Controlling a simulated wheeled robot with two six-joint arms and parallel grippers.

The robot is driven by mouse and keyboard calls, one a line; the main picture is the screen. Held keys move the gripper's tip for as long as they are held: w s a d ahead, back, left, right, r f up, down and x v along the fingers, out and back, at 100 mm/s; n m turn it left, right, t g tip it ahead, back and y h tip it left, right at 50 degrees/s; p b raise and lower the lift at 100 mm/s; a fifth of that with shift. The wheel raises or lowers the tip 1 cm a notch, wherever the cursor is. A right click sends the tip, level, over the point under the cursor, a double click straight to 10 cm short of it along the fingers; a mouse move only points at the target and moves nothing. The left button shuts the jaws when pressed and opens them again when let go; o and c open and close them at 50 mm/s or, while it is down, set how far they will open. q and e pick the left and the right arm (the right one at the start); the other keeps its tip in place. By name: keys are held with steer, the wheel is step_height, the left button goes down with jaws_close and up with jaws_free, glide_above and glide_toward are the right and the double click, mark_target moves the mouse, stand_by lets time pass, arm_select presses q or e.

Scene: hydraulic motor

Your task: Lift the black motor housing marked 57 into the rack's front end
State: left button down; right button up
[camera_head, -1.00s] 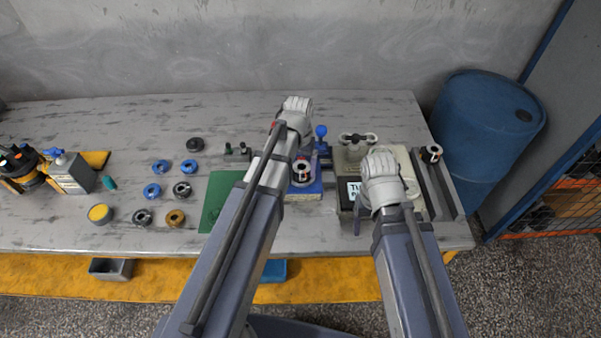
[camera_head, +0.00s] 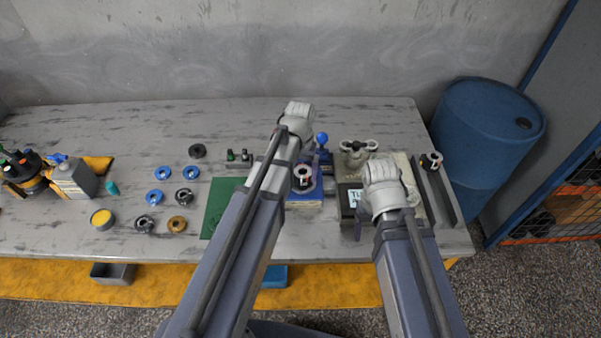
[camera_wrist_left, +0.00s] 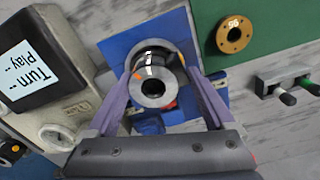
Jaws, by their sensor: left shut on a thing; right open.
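My left gripper (camera_wrist_left: 155,95) is shut on a dark cylindrical motor part with a silver ring face (camera_wrist_left: 153,90), over a blue fixture (camera_wrist_left: 116,46). The part has white and orange marks; I cannot read a number 57. In the head view this part (camera_head: 304,178) sits at the blue fixture (camera_head: 305,199), and my left arm hides the fingers. The rack (camera_head: 447,200) is a pair of dark rails at the right table edge, with another round dark part (camera_head: 431,161) at its far end and a bare front end. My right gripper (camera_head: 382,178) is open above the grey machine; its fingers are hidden.
The grey machine (camera_wrist_left: 62,105) with a screen stands between fixture and rack. Several rings lie left, beside a small yellow tin (camera_head: 102,219). A blue barrel (camera_head: 487,132) stands beyond the right edge.

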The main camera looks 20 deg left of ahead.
arm_select(q)
step_height(320, 180, up, 9)
steer(key=p, duration=0.8)
arm_select(e)
step_height(320, 180, up, 9)
arm_select(q)
steer(key=shift+r+p, duration=0.2)
steer(key=shift+p, duration=0.15)
arm_select(e)
steer(key=shift+r, duration=0.2)
arm_select(q)
step_height(320, 180, up, 4)
steer(key=p, duration=0.4)
steer(key=shift+r+p, duration=0.25)
steer(key=shift+p, duration=0.05)
arm_select(e)
step_height(320, 180, up, 4)
steer(key=shift+r, duration=0.25)
arm_select(q)
steer(key=shift+d+f, duration=0.1)
arm_select(e)
steer(key=shift+d+f, duration=0.1)
